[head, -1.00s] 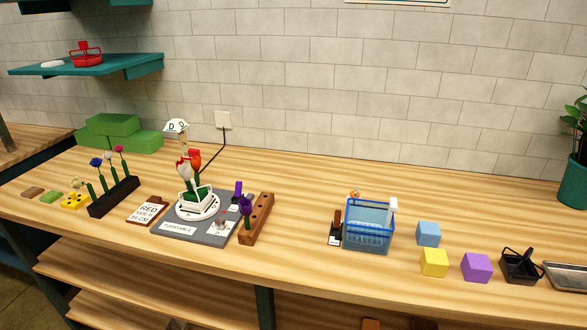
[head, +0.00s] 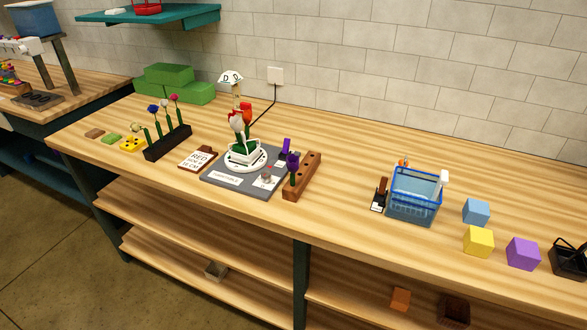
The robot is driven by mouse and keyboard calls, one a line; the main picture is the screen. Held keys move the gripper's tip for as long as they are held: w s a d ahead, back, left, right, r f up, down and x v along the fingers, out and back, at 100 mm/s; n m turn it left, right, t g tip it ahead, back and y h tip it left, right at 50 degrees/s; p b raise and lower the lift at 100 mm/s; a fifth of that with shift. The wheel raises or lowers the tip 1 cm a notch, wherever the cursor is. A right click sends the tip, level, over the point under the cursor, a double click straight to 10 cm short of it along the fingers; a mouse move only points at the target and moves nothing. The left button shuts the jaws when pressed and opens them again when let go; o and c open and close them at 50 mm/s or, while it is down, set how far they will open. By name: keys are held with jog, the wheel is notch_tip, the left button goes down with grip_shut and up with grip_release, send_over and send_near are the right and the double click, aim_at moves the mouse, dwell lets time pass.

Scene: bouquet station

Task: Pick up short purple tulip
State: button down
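The short purple tulip (head: 293,163) stands upright at the front left end of a brown wooden block with holes (head: 309,172), at the right edge of the grey mat (head: 222,185). Its dark stem runs down along the block; I cannot tell whether it sits in a hole. Another purple item (head: 286,145) shows just behind it. My gripper is not in view.
On the mat, a white round stand (head: 247,163) holds a red and a white tulip. A black rack (head: 168,146) with several flowers stands left. A blue basket (head: 415,207) and coloured cubes stand right. Bare counter lies between block and basket.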

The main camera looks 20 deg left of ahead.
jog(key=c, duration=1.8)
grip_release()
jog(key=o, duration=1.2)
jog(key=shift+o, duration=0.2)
